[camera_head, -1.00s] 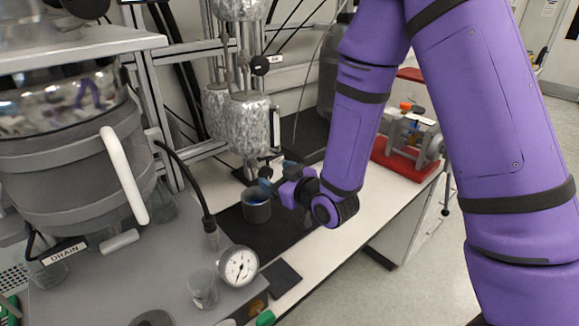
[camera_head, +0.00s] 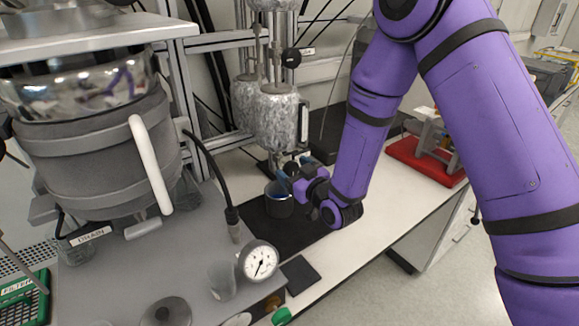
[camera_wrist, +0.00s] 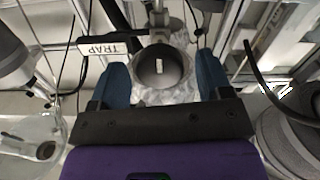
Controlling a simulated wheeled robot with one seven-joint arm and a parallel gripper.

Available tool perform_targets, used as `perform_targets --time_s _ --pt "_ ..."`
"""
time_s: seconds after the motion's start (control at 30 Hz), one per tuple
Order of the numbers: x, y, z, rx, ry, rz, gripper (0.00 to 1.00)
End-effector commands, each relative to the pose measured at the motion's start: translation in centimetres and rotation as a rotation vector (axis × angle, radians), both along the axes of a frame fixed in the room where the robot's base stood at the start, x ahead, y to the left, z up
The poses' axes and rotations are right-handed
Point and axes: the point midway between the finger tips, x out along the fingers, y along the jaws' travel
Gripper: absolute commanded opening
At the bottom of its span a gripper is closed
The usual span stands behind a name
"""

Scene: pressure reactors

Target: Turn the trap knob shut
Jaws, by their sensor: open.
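The trap knob (camera_wrist: 160,68) shows in the wrist view as a round dark grey knob with a pale upright mark on its face. A white label reading TRAP (camera_wrist: 112,47) is just left of it. My gripper (camera_wrist: 162,80) is open, its two blue fingers on either side of the knob's lower part, with gaps showing between fingers and knob. How deep the fingers reach around it I cannot tell. In the head view my gripper (camera_head: 288,174) is at the bottom of the foil-wrapped column (camera_head: 277,120); the knob is hidden there.
A big grey reactor vessel (camera_head: 95,155) with a white handle stands left. A gauge (camera_head: 259,261) sits in front. A red-based device (camera_head: 425,160) is right.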

Motion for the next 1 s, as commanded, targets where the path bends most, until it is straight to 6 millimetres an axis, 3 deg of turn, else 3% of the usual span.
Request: perform_targets --time_s 0.2,0.53,0.57,0.77,1.0 --pt "1.6 1.1 0.0 0.000 0.000 0.000 0.72" --pt "1.9 1.3 0.0 0.000 0.001 -0.001 0.72" --pt "1.9 1.3 0.0 0.000 0.001 -0.001 0.69" --pt "1.9 1.3 0.0 0.000 0.001 -0.001 0.23" --pt "1.9 1.2 0.0 0.009 0.007 -0.001 0.23"
